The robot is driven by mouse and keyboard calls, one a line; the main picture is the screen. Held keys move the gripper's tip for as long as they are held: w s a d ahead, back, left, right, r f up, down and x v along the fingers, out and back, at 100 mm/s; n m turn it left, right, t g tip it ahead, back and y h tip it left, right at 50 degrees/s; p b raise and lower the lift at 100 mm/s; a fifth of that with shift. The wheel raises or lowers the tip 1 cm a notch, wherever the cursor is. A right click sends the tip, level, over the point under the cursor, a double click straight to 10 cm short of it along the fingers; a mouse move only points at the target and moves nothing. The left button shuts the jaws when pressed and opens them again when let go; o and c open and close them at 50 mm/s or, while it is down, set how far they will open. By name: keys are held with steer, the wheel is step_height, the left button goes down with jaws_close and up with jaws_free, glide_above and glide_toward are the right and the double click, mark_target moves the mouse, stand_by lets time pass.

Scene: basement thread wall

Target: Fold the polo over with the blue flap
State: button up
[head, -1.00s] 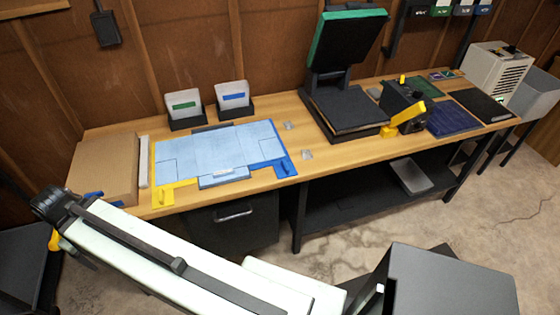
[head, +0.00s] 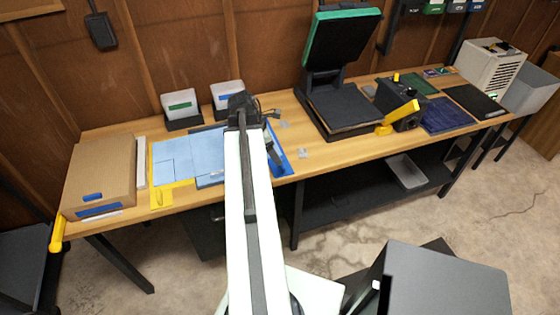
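The light blue polo (head: 178,155) lies spread flat on the folding board on the bench. The yellow flap (head: 170,194) shows under its left side. The blue flap (head: 284,167) shows at its right edge, lying flat. My arm crosses over the right part of the polo and hides much of it.
A cardboard box (head: 100,177) stands left of the board. Two card holders (head: 183,123) stand behind it. A heat press (head: 340,100) with its lid raised stands to the right, beside a black device with a yellow handle (head: 384,129).

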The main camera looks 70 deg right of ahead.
mark_target(280, 169)
steer(key=b+x, duration=0.6)
steer(key=x, duration=0.1)
steer(key=shift+w+a+f, duration=0.1)
steer(key=shift+w, duration=0.05)
steer(key=shift+f+b, duration=0.3)
steer(key=shift+b, duration=0.1)
steer(key=shift+r, duration=0.1)
